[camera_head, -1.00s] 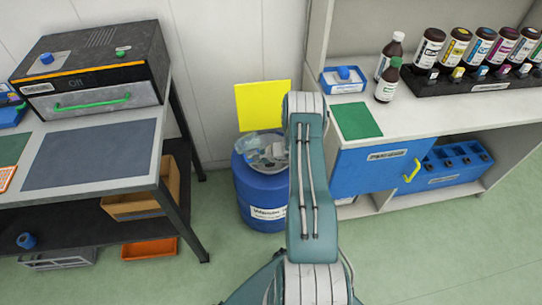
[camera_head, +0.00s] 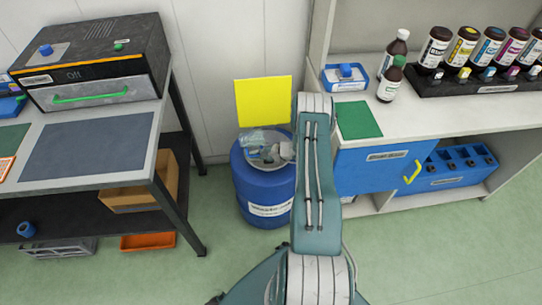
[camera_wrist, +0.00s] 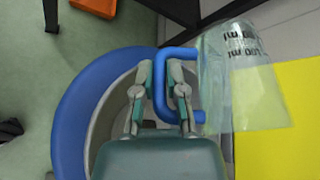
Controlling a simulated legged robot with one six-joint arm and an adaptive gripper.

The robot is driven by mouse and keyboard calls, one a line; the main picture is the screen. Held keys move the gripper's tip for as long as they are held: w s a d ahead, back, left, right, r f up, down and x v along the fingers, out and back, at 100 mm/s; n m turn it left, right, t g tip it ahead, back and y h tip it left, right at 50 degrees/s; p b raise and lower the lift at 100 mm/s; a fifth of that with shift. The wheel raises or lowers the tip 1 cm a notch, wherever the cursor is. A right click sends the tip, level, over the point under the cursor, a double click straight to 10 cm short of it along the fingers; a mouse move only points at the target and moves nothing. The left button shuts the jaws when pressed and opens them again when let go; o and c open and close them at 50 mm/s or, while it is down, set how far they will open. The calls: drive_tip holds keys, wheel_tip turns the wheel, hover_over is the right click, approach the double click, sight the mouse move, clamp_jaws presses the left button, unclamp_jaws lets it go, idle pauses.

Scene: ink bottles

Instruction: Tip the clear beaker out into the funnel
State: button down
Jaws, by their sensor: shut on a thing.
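The clear beaker (camera_wrist: 240,75) has black volume markings and a blue handle (camera_wrist: 162,85). My gripper (camera_wrist: 160,80) is shut on that handle, with the beaker to its right in the wrist view. In the head view the beaker (camera_head: 257,138) looks tipped well over, just above the back of the drum top. Whether liquid is in it I cannot tell. The grey funnel (camera_wrist: 103,112) sits in the top of the blue drum, under my gripper; it also shows in the head view (camera_head: 258,163). My gripper (camera_head: 284,150) is partly hidden by my arm there.
The blue drum (camera_head: 262,195) stands on the floor between the left bench (camera_head: 92,150) and the right counter (camera_head: 430,110). A yellow panel (camera_head: 263,101) is behind it. Brown bottles (camera_head: 393,55) stand on the counter. An orange tray (camera_head: 148,241) lies under the bench.

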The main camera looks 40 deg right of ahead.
drive_tip(key=shift+w+d+f, duration=0.1)
drive_tip(key=shift+a, duration=0.45)
drive_tip(key=shift+w+d+f+t+y, duration=0.1)
drive_tip(key=shift+d+f+t+y, duration=0.05)
drive_tip(key=shift+f+t+y, duration=0.2)
drive_tip(key=shift+a, duration=0.2)
drive_tip(key=shift+d+r+t+y, duration=0.1)
drive_tip(key=shift+d+t+y, duration=0.05)
drive_tip(key=shift+t+y, duration=0.15)
